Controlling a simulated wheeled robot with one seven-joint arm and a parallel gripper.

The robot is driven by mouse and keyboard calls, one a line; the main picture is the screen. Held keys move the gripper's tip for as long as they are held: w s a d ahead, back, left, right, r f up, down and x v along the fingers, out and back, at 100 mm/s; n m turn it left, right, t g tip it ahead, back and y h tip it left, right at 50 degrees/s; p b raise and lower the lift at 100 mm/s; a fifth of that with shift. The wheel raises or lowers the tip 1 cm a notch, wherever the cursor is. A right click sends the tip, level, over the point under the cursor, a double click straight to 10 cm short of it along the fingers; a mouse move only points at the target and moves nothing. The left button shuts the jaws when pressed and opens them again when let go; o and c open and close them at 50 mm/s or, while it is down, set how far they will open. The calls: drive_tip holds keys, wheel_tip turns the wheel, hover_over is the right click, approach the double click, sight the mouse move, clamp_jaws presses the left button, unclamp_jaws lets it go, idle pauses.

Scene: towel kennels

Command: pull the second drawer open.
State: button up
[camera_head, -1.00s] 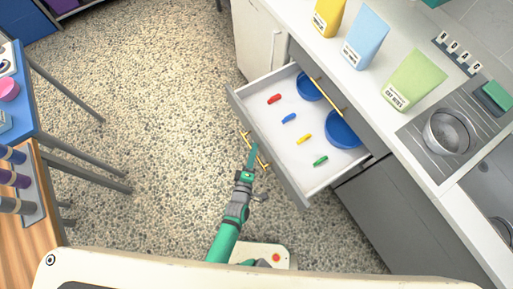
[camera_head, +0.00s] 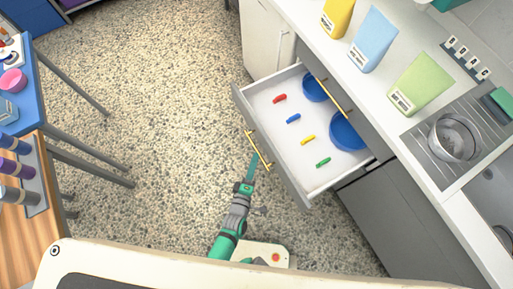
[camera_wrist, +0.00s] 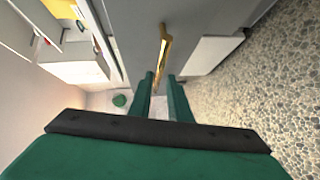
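The second drawer (camera_head: 300,176) is pulled well out from the counter, below a closed top drawer with its own gold handle (camera_head: 333,96). The open drawer's front bears a long gold handle (camera_head: 262,156), also seen in the wrist view (camera_wrist: 162,45). My gripper (camera_head: 254,157) is at the middle of that handle. In the wrist view its two green fingers (camera_wrist: 160,82) stand apart on either side of the handle's line, with gaps showing. Whether a finger touches the bar is hard to tell.
The open drawer holds blue bowls (camera_head: 347,132) and small coloured pieces (camera_head: 308,140). Bags (camera_head: 372,40) and a pot (camera_head: 453,138) stand on the counter. Tables (camera_head: 22,90) stand at left. The speckled floor (camera_head: 170,80) between is clear.

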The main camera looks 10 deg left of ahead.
drive_tip(key=s, duration=0.5)
drive_tip(key=shift+s+a+r, duration=0.25)
drive_tip(key=shift+a+r, duration=0.15)
drive_tip(key=shift+s, duration=0.1)
